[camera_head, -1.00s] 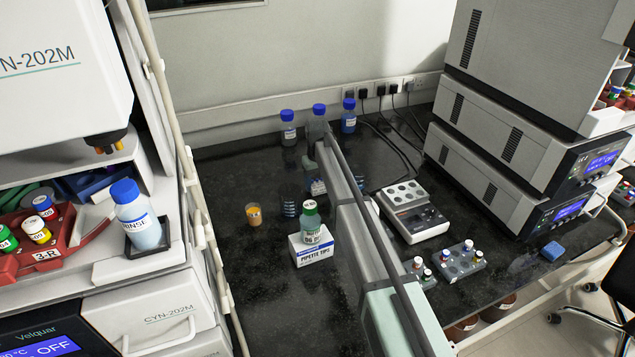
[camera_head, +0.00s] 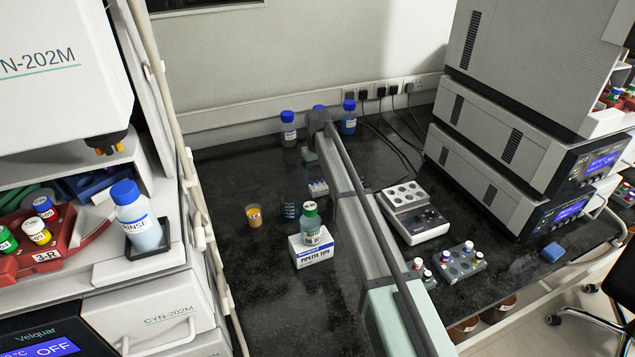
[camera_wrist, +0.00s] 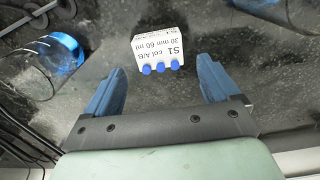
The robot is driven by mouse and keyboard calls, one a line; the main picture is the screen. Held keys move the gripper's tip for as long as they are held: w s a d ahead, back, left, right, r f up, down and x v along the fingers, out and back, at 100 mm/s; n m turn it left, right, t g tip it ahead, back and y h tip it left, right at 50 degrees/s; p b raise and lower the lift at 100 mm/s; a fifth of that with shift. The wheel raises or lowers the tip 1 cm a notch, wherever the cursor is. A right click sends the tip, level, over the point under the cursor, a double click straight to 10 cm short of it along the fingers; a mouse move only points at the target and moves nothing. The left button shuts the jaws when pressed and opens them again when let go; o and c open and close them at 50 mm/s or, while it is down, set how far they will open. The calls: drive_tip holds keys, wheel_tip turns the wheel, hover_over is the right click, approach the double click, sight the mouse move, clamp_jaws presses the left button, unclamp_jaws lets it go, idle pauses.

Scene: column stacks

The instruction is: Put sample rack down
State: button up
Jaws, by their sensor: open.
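The sample rack (camera_head: 318,188) is a small white block on the black bench, left of my arm in the head view. In the wrist view the rack (camera_wrist: 160,48) shows a printed S1 label and a row of three blue caps. My gripper (camera_wrist: 161,68) is open, its blue fingers apart on either side of the rack's near edge, with clear gaps and nothing held. In the head view my arm hides part of the bench behind it, and the fingers are hard to make out.
Blue-capped bottles (camera_head: 288,128) (camera_head: 348,118) stand by the wall. A grey device (camera_head: 411,210) and a vial rack (camera_head: 459,264) are right of my arm. Bench front left is clear.

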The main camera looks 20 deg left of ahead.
sight(318, 182)
wheel_tip(318, 182, up, 8)
idle(0.4)
